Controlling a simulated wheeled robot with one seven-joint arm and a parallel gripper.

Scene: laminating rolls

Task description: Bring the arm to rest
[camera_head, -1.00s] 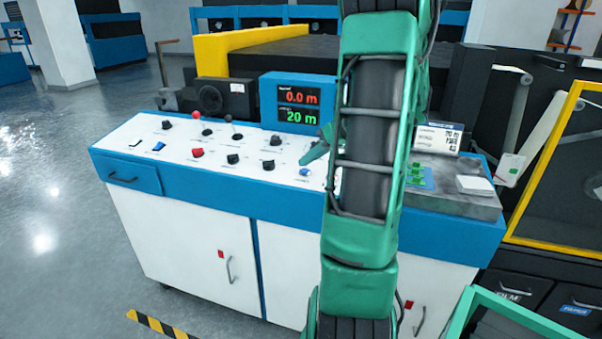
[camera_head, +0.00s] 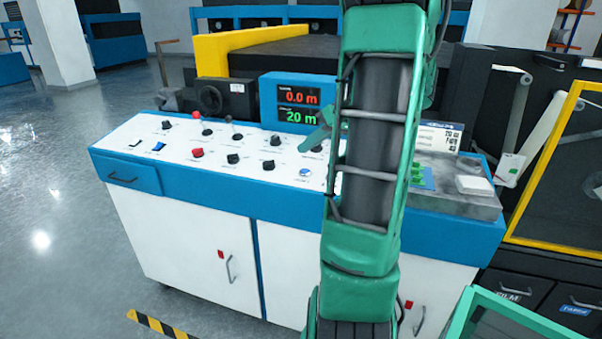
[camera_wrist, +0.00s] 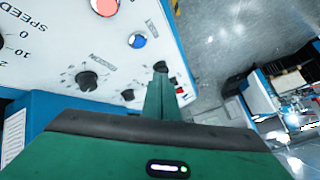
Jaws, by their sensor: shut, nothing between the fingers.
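My green arm rises through the middle of the head view in front of the control console (camera_head: 175,185). My gripper (camera_head: 322,137) shows partly beside the arm, above the panel's knobs and in front of the display's lower right corner. In the wrist view the gripper (camera_wrist: 160,70) is shut and empty, its narrow dark tips together. The tips appear over the white panel (camera_wrist: 55,50) near its edge; their exact height above it is unclear.
A display (camera_head: 298,103) reads 0.0 m and 20 m. The panel carries several black knobs, a red button (camera_head: 197,153) and a blue-topped button (camera_head: 305,172). A yellow-framed guard (camera_head: 541,172) stands right. Open floor (camera_head: 45,200) lies left.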

